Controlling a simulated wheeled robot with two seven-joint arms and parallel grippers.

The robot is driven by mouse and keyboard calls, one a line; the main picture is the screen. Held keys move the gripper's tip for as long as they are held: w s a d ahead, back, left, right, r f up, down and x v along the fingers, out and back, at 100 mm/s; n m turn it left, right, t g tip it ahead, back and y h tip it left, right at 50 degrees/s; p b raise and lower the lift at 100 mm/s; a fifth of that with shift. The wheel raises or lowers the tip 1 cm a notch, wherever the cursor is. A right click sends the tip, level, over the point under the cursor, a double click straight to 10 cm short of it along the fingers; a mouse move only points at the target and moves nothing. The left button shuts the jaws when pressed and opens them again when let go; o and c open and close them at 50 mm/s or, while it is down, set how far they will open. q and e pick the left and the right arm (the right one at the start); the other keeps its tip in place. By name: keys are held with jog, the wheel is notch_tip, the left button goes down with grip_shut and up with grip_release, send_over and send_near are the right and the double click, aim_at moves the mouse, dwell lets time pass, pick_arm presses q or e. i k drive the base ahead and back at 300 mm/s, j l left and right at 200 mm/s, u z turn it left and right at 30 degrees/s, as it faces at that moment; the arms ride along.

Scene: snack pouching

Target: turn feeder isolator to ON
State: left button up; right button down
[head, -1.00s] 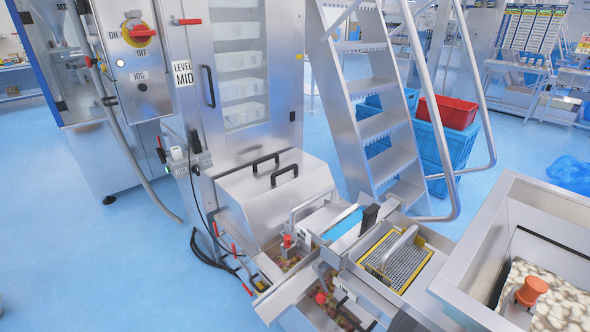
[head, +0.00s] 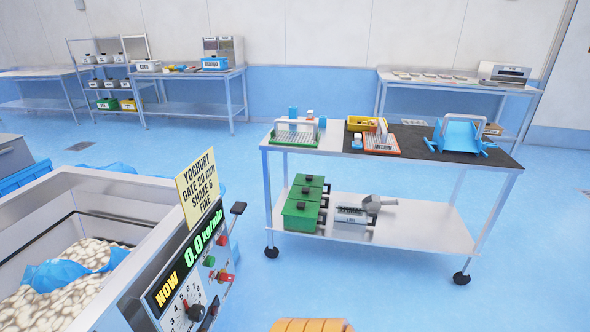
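The feeder's control panel (head: 190,280) is at the lower left, on the side of a steel hopper. Its green display reads 0.0 kg/min beside the word NOW. A black dial (head: 194,309) with a number scale is on the panel's lower part. A green button (head: 208,261) and a red control (head: 225,277) sit to its right; the red control is small and seen at a slant, so I cannot tell whether it is the isolator or how it is set. A black lever (head: 238,208) sticks out at the panel's far end. Neither gripper is in view.
The hopper (head: 120,208) holds pale pieces and a blue sheet (head: 70,268). A yellow sign (head: 201,187) stands on its edge. A wheeled steel cart (head: 400,225) carries trays, green boxes and a scoop. Benches line the back wall. Blue floor is clear between panel and cart.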

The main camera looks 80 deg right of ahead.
aim_at(224, 277)
jog(key=z, duration=1.9)
